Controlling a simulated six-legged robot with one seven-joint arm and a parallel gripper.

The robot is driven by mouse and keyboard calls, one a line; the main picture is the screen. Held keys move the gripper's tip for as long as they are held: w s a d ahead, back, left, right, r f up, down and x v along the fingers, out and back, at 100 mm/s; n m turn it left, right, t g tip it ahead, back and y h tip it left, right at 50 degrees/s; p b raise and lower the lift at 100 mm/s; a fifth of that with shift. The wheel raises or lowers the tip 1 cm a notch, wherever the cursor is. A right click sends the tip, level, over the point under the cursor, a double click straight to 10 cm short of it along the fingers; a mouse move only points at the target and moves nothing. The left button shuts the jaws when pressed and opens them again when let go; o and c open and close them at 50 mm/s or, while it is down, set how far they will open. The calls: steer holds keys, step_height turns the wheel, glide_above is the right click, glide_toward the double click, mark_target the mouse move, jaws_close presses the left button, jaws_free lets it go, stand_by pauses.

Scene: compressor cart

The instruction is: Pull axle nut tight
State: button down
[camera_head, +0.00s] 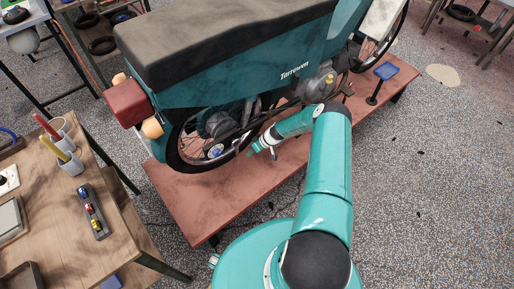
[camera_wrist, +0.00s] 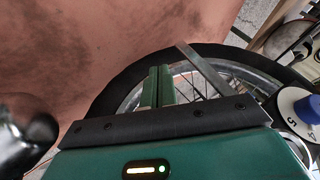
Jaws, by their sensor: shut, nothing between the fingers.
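The teal motorcycle (camera_head: 240,70) stands on a red-brown platform (camera_head: 190,200). Its rear wheel (camera_head: 180,150) is near the platform's left end. A blue-and-white round part (camera_head: 215,152) sits at the wheel's hub; a blue-and-white dial with numbers, apparently the same part, shows at the right edge of the wrist view (camera_wrist: 302,110). I cannot make out the axle nut itself. A flat grey metal bar (camera_wrist: 207,70) lies across the tyre in the wrist view. My gripper (camera_head: 252,152) is shut and empty, right of the hub; its green fingers (camera_wrist: 158,82) point towards the tyre, apart from the bar.
A wooden bench (camera_head: 125,225) with pen cups (camera_head: 68,163) and a grey tray of small coloured parts (camera_head: 93,212) stands at the left. Speckled floor lies open on the right.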

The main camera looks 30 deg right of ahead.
mark_target(237, 155)
steer(key=shift+s+a+r, duration=0.1)
steer(key=shift+s+a, duration=0.05)
steer(key=shift+a, duration=0.65)
steer(key=shift+s+a+r, duration=0.1)
steer(key=shift+s+a, duration=0.05)
steer(key=shift+a, duration=0.6)
steer(key=shift+a+f, duration=0.1)
steer(key=shift+a+f+y, duration=0.1)
steer(key=shift+a+y, duration=0.2)
steer(key=shift+s+a, duration=0.1)
steer(key=s+a+r+y, duration=0.1)
steer(key=a+y, duration=0.2)
steer(key=a, duration=0.5)
steer(key=shift+s+m, duration=0.25)
steer(key=shift+m, duration=0.15)
steer(key=shift+d, duration=0.1)
